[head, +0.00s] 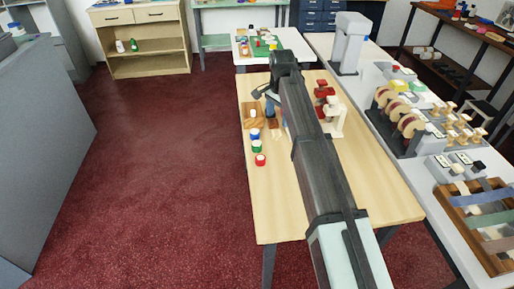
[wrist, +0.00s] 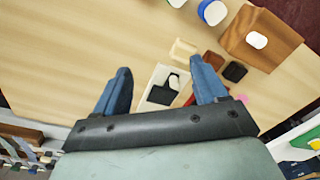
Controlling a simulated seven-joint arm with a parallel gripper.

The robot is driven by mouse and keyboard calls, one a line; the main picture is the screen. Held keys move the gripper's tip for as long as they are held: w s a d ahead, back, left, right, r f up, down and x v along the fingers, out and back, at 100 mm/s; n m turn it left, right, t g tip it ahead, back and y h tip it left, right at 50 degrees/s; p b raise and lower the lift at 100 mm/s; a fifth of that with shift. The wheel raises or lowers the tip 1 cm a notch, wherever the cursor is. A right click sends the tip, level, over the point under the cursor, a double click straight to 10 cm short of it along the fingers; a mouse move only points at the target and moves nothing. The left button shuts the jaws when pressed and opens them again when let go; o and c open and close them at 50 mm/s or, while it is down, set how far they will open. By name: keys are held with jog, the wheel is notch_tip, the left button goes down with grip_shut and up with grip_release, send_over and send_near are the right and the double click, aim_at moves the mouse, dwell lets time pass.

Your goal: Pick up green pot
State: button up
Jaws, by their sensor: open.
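The green pot (head: 256,147) stands on the light wooden table, between a blue pot (head: 254,135) and a red pot (head: 260,159) in a short row. In the wrist view, the green pot (wrist: 177,2) is cut off by the top edge, beside the blue pot (wrist: 211,12). My gripper (wrist: 160,66) is open, with its two blue fingers spread and no pot between them. In the head view, my gripper (head: 270,105) is beyond the row of pots, toward the table's far end, partly hidden by my arm.
A wooden block (wrist: 275,30) with a white-topped piece stands near the blue pot. A white piece with a black part (wrist: 163,86) shows between the fingers. Red and white stands (head: 336,115) are right of my arm. The table's near left part is clear.

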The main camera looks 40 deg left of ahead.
jog(key=s+a+n, duration=0.2)
jog(key=s+a, duration=0.3)
jog(key=a, duration=0.1)
send_over(257, 144)
notch_tip(257, 144, down, 8)
jog(key=shift+a+f, duration=0.1)
jog(key=shift+f, duration=2.6)
jog(key=shift+c, duration=0.2)
jog(key=c, duration=1.1)
jog(key=shift+r, duration=0.1)
